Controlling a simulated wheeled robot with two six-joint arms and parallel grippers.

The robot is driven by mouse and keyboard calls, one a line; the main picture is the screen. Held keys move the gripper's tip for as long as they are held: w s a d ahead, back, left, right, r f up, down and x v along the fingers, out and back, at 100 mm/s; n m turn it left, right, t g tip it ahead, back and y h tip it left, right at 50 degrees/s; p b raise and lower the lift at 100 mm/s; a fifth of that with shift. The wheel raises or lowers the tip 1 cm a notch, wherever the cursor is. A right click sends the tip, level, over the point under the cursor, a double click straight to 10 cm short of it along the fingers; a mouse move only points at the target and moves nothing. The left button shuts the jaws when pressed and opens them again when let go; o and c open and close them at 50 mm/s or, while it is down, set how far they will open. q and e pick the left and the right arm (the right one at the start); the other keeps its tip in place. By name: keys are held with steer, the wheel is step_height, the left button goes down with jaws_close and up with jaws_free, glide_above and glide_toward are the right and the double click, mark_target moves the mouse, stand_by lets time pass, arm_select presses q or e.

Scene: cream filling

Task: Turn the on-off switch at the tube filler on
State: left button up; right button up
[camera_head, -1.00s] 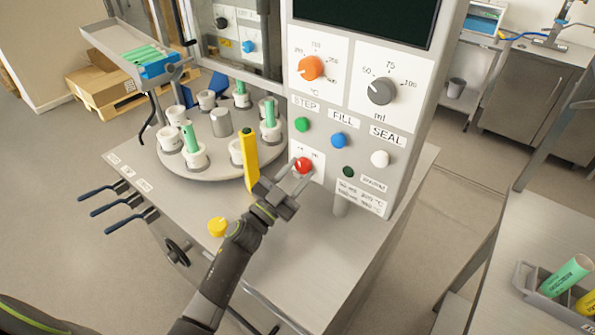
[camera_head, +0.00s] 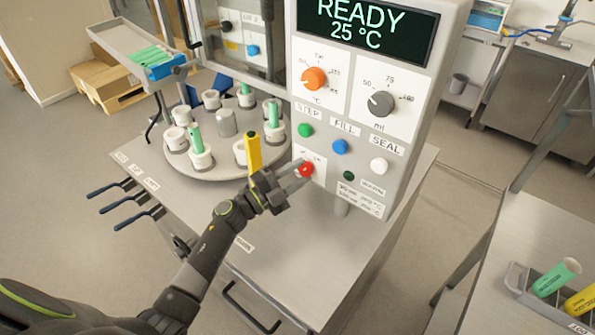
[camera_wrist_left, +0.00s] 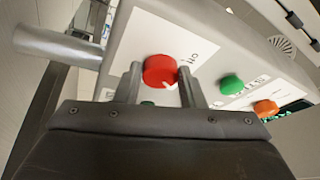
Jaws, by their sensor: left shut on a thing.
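The on-off switch is a red round knob (camera_head: 306,169) low on the front panel of the tube filler (camera_head: 350,140). It also shows large in the left wrist view (camera_wrist_left: 160,71), with a small white mark near its lower edge. My left gripper (camera_head: 301,174) is at the knob, its two fingers on either side of it and shut on it. The fingers also show in the left wrist view (camera_wrist_left: 158,88). The screen (camera_head: 366,32) is lit and reads READY 25 °C. My right gripper is out of view.
Green (camera_head: 306,130), blue (camera_head: 340,147) and white (camera_head: 379,166) buttons sit close to the red knob. An orange dial (camera_head: 314,79) and a grey dial (camera_head: 380,103) are above. A turntable with tube holders (camera_head: 225,168) and an upright yellow piece (camera_head: 253,155) stand left.

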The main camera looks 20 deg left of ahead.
arm_select(q)
steer(key=shift+m, duration=0.4)
steer(key=o, duration=1)
steer(key=b+v, duration=0.5)
steer(key=v, duration=1.2)
steer(key=shift+s+a+b, duration=0.2)
steer(key=shift+b, duration=0.2)
